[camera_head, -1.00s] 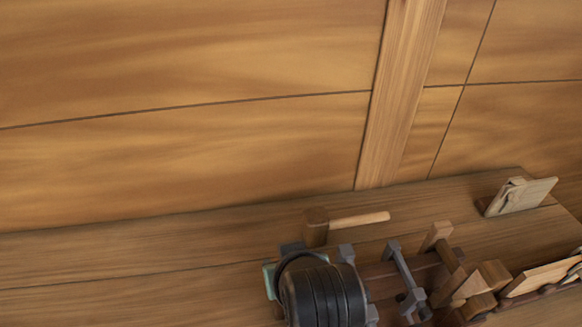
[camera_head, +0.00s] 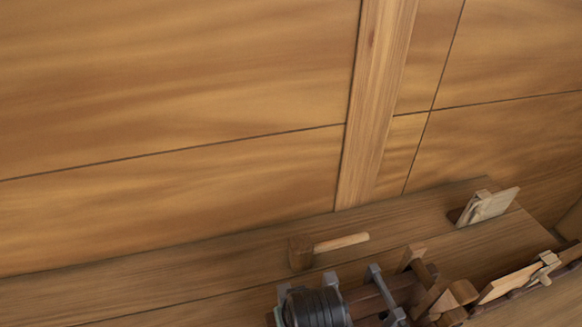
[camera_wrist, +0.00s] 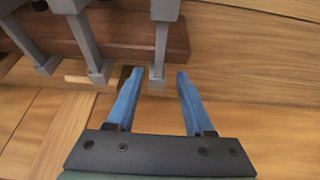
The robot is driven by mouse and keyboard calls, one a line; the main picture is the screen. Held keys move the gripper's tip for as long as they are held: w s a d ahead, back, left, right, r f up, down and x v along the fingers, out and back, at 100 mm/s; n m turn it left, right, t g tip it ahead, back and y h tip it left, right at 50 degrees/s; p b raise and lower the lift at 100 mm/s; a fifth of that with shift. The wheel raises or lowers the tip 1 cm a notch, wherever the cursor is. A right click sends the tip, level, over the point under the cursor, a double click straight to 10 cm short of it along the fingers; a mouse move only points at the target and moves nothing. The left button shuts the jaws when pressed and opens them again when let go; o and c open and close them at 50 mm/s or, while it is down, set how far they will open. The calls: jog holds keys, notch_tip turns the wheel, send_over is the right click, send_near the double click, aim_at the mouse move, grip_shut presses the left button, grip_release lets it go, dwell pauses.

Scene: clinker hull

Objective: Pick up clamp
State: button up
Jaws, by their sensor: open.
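Several grey bar clamps stand on a dark wooden piece. In the wrist view, the right-hand clamp (camera_wrist: 163,40) shows between the tips of my two blue fingers. My gripper (camera_wrist: 160,74) is open and nothing is visibly held. I cannot tell whether the clamp lies fully between the fingers or just beyond them. A middle clamp (camera_wrist: 85,40) and a left clamp (camera_wrist: 32,45) stand apart to the left. In the head view a grey clamp (camera_head: 382,292) shows at the bottom; my fingers do not show there.
A wooden mallet (camera_head: 300,253) lies on the plank bench (camera_head: 200,262) behind the clamps. Wooden pieces (camera_head: 440,295) crowd the lower right. A light wooden block (camera_head: 485,205) stands at the back right. The plank wall (camera_head: 170,200) rises behind. The bench's left part is clear.

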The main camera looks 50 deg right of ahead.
jog(key=shift+p+x, duration=0.75)
jog(key=shift+x, duration=1.85)
jog(key=shift+s, duration=0.1)
jog(key=shift+f, duration=0.3)
grip_shut()
jog(key=shift+r, duration=0.15)
